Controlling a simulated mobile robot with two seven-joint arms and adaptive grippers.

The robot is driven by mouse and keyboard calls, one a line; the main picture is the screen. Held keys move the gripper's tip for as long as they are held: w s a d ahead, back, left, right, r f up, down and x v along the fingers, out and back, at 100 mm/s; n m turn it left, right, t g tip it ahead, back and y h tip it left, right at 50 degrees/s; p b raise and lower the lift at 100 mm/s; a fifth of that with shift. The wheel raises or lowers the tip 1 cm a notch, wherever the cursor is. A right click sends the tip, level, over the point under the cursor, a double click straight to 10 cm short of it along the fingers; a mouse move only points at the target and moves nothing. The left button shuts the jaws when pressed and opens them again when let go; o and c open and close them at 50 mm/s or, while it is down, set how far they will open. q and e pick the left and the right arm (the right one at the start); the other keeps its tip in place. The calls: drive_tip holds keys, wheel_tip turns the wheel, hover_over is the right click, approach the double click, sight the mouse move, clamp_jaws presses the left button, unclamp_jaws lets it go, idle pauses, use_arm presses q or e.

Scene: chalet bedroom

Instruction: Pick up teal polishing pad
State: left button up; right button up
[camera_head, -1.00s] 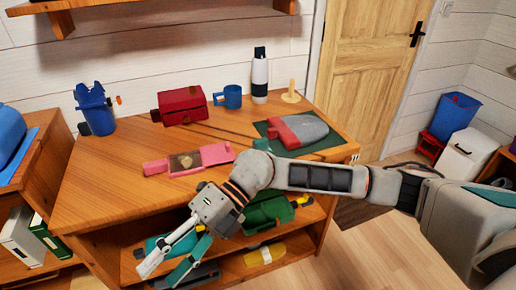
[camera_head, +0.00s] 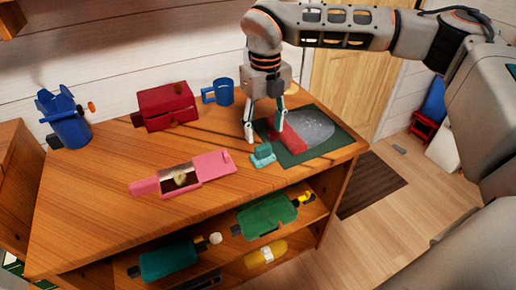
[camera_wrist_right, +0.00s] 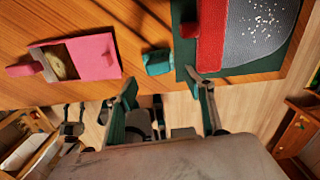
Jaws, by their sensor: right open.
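The teal polishing pad (camera_head: 263,154) lies on the wooden tabletop, close beside the left edge of a dark green mat (camera_head: 338,148). It also shows in the right wrist view (camera_wrist_right: 157,62), just beyond the fingertips and between their lines. My right gripper (camera_head: 264,134) points down at the tabletop, open and empty, its fingers apart just behind the pad in the head view. The fingers also show in the wrist view (camera_wrist_right: 162,88). No contact with the pad is visible. My left gripper is in neither view.
A red and grey flat object (camera_head: 312,128) lies on the mat, right by the fingers. A pink box (camera_head: 212,165) lies left of the pad. A red box (camera_head: 165,104), blue mug (camera_head: 218,91) and blue container (camera_head: 66,122) stand behind. Bare tabletop lies front left.

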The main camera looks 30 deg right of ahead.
sight(263, 146)
drive_tip(key=shift+s+f, duration=0.2)
drive_tip(key=shift+f, duration=1.15)
wheel_tip(263, 146, down, 4)
drive_tip(key=shift+w+a+f+b, duration=0.15)
drive_tip(key=shift+f+b, duration=0.05)
drive_tip(key=shift+b, duration=0.5)
drive_tip(key=shift+f, duration=0.15)
drive_tip(key=c, duration=1)
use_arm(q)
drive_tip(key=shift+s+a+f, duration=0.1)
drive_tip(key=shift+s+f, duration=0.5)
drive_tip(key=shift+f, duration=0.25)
